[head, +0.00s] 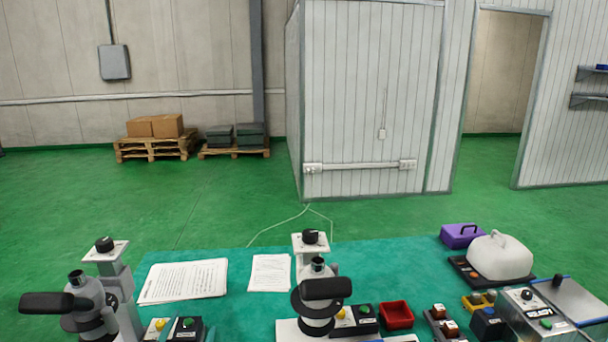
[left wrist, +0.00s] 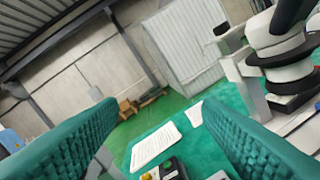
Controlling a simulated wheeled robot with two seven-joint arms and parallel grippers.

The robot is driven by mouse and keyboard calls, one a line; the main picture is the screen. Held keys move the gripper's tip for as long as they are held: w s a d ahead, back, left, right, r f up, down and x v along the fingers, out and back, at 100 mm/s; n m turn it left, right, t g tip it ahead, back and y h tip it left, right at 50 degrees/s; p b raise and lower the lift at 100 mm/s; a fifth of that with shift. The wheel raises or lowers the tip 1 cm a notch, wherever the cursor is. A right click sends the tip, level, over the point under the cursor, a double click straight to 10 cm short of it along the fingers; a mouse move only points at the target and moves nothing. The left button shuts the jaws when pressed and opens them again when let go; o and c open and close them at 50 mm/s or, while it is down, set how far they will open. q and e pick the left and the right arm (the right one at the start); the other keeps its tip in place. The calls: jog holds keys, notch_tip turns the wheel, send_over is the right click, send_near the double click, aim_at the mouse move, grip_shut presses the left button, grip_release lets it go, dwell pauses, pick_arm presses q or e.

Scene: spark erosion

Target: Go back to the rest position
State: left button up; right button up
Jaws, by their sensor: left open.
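My left gripper (left wrist: 159,102) shows in the left wrist view as two teal, textured fingers spread wide apart, with nothing between them. It points over the teal table (left wrist: 195,142) toward the far wall. Sheets of paper (left wrist: 155,146) and a small box with buttons (left wrist: 167,171) lie beyond and below the fingers. A white and black microscope-like device (left wrist: 283,62) stands close to the right finger. In the head view I cannot make out either gripper. My right gripper shows in neither view.
In the head view, two microscope-like devices (head: 75,300) (head: 318,293) stand along the near side. Papers (head: 183,281), a red tray (head: 397,315), a purple box (head: 461,236) and a white-covered device (head: 500,256) occupy the teal table (head: 385,265). The green floor (head: 215,215) beyond is mostly clear.

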pick_arm(q)
jog(key=s+a+f+n+g+y, duration=0.2)
jog(key=s+f+n+g, duration=0.2)
jog(key=s+f+g, duration=0.65)
jog(key=s+d+f+g+h, duration=0.1)
jog(key=s+f+g, duration=0.1)
jog(key=s+f, duration=0.4)
jog(key=s+f+g+h, duration=0.1)
jog(key=s+f+g, duration=0.15)
jog(key=s, duration=0.65)
notch_tip(320, 180, down, 28)
jog(key=s+f+g, duration=0.1)
jog(key=s, duration=0.1)
jog(key=s+a+f+g, duration=0.1)
jog(key=s+a+f, duration=0.1)
jog(key=s+f, duration=1.2)
jog(key=shift+s+a+f, duration=0.15)
jog(key=shift+s+a, duration=0.05)
jog(key=shift+s, duration=0.65)
